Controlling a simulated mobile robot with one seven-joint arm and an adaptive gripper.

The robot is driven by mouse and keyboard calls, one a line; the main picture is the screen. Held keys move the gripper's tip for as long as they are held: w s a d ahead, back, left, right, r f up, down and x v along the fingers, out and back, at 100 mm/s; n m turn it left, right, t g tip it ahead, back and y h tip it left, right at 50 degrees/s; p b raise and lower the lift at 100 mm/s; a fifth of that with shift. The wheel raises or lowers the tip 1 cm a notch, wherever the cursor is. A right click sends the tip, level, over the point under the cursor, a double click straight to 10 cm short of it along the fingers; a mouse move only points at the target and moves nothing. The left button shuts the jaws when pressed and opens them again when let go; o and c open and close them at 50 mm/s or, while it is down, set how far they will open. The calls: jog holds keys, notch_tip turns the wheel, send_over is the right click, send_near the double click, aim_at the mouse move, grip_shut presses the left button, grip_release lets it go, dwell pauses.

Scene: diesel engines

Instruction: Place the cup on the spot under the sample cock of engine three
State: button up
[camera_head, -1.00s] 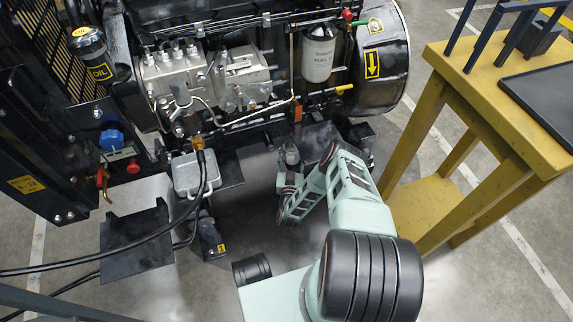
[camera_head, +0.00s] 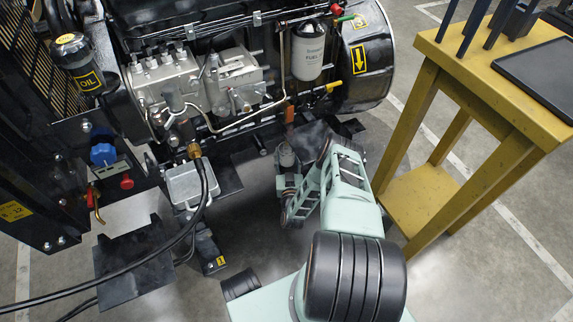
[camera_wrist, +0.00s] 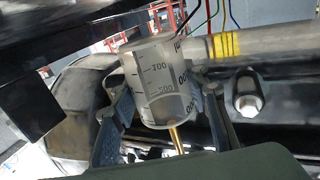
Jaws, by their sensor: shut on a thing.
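In the wrist view my gripper (camera_wrist: 160,92) is shut on a clear cup (camera_wrist: 158,70) with dark volume marks. One finger is on each side of it, and the cup looks tilted in the picture. In the head view my arm reaches down beside the engine (camera_head: 225,80); the cup cannot be made out there. A small brass cock (camera_head: 96,206) hangs at the engine's lower left, above a black plate (camera_head: 135,262). I cannot tell whether this is the sample cock of engine three. A marked spot is not discernible.
A yellow table (camera_head: 455,65) with a dark tray (camera_head: 535,75) stands at the right. Black hoses (camera_head: 195,210) cross the lower left. A black foot with a yellow "1" label (camera_head: 220,260) stands near my arm. Open floor lies between arm and table.

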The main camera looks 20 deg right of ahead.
aim_at(287, 166)
notch_tip(287, 166, down, 4)
jog(key=shift+f+b, duration=0.15)
jog(key=shift+b, duration=0.9)
jog(key=o, duration=1.2)
jog(key=shift+o, duration=0.2)
